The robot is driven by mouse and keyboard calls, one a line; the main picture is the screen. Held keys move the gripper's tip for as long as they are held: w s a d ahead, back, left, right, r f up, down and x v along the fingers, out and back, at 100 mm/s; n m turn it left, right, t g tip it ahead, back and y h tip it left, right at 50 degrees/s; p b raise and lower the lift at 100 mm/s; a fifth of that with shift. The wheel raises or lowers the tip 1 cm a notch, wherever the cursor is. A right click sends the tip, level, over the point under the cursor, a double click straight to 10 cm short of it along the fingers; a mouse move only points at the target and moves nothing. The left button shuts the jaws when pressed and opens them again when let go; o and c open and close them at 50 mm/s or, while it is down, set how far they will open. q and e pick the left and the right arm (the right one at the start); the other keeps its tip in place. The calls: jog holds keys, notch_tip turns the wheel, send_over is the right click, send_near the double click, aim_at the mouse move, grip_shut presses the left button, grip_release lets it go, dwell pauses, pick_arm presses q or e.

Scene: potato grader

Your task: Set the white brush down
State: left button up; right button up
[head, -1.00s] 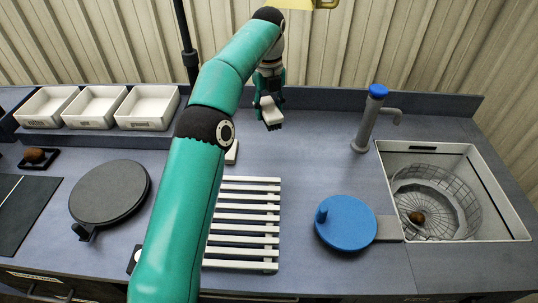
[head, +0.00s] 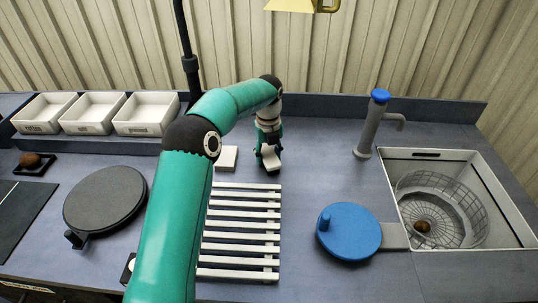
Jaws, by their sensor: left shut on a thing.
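My left gripper (head: 267,154) is shut on the white brush (head: 271,161), just behind the far right end of the white slatted rack (head: 243,231). The brush is low over the counter, and I cannot tell whether it touches the surface. The gripper's fingers hide part of it. My right gripper is not in view.
A sink (head: 512,240) with a wire basket and a brown potato (head: 422,226) is at right, beside a blue-topped tap (head: 371,125). A blue disc (head: 350,233) lies in front. A dark round plate (head: 104,200) and white trays (head: 147,129) are at left. Counter right of the gripper is clear.

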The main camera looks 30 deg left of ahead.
aim_at(268, 153)
pick_arm(q)
jog(key=o, duration=1.1)
notch_tip(268, 153, up, 12)
jog(key=p, duration=0.1)
dwell(0.5)
